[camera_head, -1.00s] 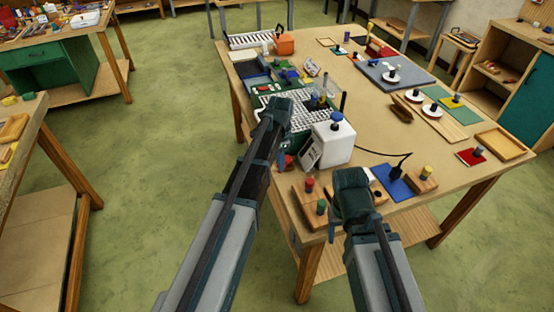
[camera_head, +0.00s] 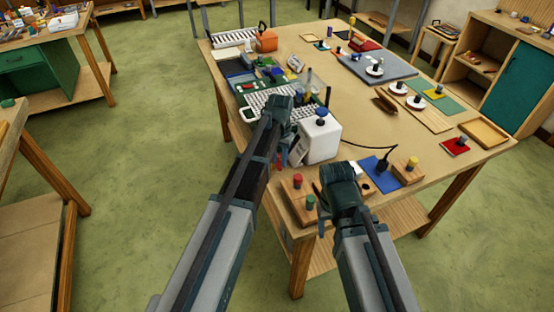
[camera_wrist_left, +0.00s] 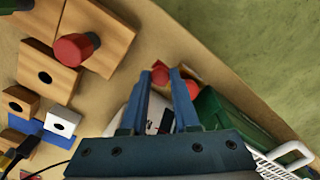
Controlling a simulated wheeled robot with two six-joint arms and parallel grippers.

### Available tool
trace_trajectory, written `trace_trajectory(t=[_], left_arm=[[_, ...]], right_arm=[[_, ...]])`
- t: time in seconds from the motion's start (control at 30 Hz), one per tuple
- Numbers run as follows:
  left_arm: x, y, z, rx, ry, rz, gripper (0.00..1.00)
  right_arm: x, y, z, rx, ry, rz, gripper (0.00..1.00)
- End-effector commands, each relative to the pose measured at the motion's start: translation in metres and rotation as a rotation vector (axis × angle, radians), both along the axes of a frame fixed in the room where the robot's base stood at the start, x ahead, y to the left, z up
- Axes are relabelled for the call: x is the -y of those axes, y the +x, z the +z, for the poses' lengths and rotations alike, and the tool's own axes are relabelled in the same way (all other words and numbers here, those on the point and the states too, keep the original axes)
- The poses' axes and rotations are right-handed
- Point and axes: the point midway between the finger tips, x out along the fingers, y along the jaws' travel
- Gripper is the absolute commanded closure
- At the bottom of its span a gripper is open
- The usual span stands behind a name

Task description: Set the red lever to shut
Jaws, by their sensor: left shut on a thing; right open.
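In the left wrist view, the two blue fingers of my left gripper (camera_wrist_left: 160,78) close around a small red piece (camera_wrist_left: 160,74), which looks like the red lever's end. More red (camera_wrist_left: 193,89) shows just beyond the right finger. In the head view, my left gripper (camera_head: 281,152) reaches down beside the white box, with a little red (camera_head: 279,161) at its tips. My arm hides most of the lever, so I cannot tell its setting. My right gripper (camera_head: 326,212) is open and appears empty, over wooden blocks at the table's near edge.
A white box with a blue knob (camera_head: 321,139) stands right of my left gripper. A wooden block with red and green pegs (camera_head: 292,193) lies near the front corner. A white rack (camera_head: 262,98) is behind. The table's middle (camera_head: 355,118) is mostly clear.

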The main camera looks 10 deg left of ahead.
Motion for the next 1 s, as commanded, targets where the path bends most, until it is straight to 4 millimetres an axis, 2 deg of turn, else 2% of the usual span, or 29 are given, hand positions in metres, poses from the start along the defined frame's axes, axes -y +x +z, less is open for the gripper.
trace_trajectory(t=[0.3,0.73,0.77,0.9,1.0], left_arm=[[0.0037,0.0023,0.0,0.0,0.0,0.069,1.0],[0.004,0.0027,0.0,0.001,-0.001,0.075,1.0],[0.0041,0.0027,0.0,0.001,-0.001,0.075,0.67],[0.0039,0.0026,0.0,0.001,-0.001,0.075,0.42],[0.0038,0.0025,0.0,0.001,0.0,0.075,0.41]], right_arm=[[0.0,0.0,0.0,0.0,0.0,0.0,0.41],[0.0,0.0,0.0,0.0,0.0,0.0,0.41],[0.0,0.0,0.0,0.0,0.0,0.0,0.41],[0.0,0.0,0.0,0.0,0.0,0.0,0.41],[0.0,0.0,0.0,0.0,0.0,0.0,0.41]])
